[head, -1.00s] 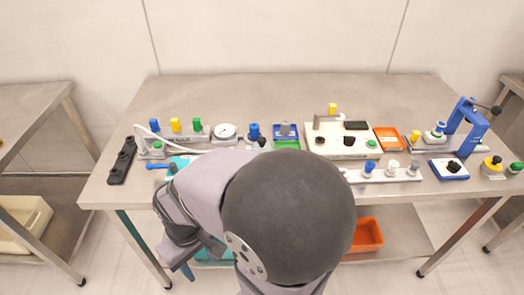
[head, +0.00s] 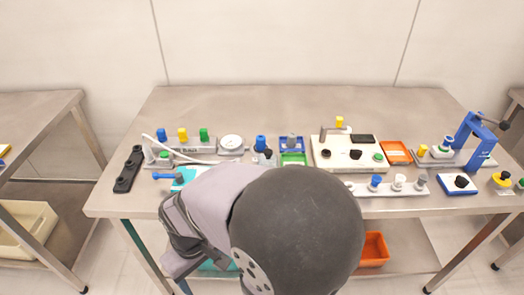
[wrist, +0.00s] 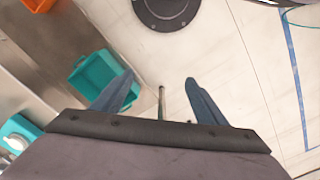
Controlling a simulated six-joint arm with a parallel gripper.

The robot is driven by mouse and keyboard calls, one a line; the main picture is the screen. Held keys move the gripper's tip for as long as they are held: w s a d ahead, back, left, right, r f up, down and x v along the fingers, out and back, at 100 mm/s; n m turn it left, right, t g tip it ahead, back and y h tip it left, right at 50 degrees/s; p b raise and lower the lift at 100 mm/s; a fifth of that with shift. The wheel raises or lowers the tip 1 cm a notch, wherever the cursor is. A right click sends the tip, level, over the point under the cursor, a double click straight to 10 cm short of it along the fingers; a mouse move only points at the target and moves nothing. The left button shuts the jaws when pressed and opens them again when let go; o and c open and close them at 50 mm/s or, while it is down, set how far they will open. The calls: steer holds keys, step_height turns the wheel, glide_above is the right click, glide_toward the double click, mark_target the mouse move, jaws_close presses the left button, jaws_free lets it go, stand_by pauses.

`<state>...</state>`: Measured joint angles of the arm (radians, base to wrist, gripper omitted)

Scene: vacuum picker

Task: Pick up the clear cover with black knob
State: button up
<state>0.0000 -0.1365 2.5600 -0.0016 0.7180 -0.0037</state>
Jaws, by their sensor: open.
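I cannot make out a clear cover for certain in either view. Black knobs show in the head view: one on a small blue-and-white block (head: 460,184) at the right of the bench, and others on a white panel (head: 335,163) right of centre. My gripper (wrist: 159,78) is open and empty in the wrist view, its two blue fingers spread over the floor in front of the bench. In the head view my arm hides the gripper and part of the bench's front edge.
The steel bench (head: 290,105) carries a row of fixtures, with a blue press (head: 478,140) at the right. Its back strip is clear. A teal bin (wrist: 100,75) and an orange bin (wrist: 97,12) lie beyond the fingers. A round dark base (wrist: 166,10) stands on the floor.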

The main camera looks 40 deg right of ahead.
mark_target(268, 155)
steer(key=s+d+r+m+g+y+p, duration=0.1)
steer(key=s+d+r+m+p, duration=0.1)
steer(key=d+r+m+p, duration=0.35)
steer(key=s+d+r+m+g+p, duration=0.1)
steer(key=s+d+r+m+p, duration=0.15)
steer(key=d+p, duration=0.6)
steer(key=w+d+t, duration=0.1)
steer(key=w+d, duration=0.1)
steer(key=d, duration=0.1)
steer(key=w+d+t+h, duration=0.1)
steer(key=w+d, duration=0.1)
steer(key=d, duration=0.1)
steer(key=w+d+f+m+t+h, duration=0.1)
steer(key=w+d, duration=0.1)
steer(key=d, duration=0.2)
steer(key=shift+w, duration=0.15)
steer(key=shift+w+d+r+t+h+p, duration=0.15)
steer(key=shift+w+d+r+t+h, duration=0.4)
steer(key=shift+w+d, duration=0.9)
steer(key=shift+w+d+r+t+h+p, duration=0.15)
steer(key=shift+w+d+r+t+h, duration=0.4)
steer(key=shift+w+d, duration=0.9)
steer(key=shift+w+d+r+t+h+p, duration=0.15)
steer(key=shift+w+d+r+t+h, duration=0.4)
steer(key=shift+w+d, duration=0.9)
steer(key=shift+f, duration=0.15)
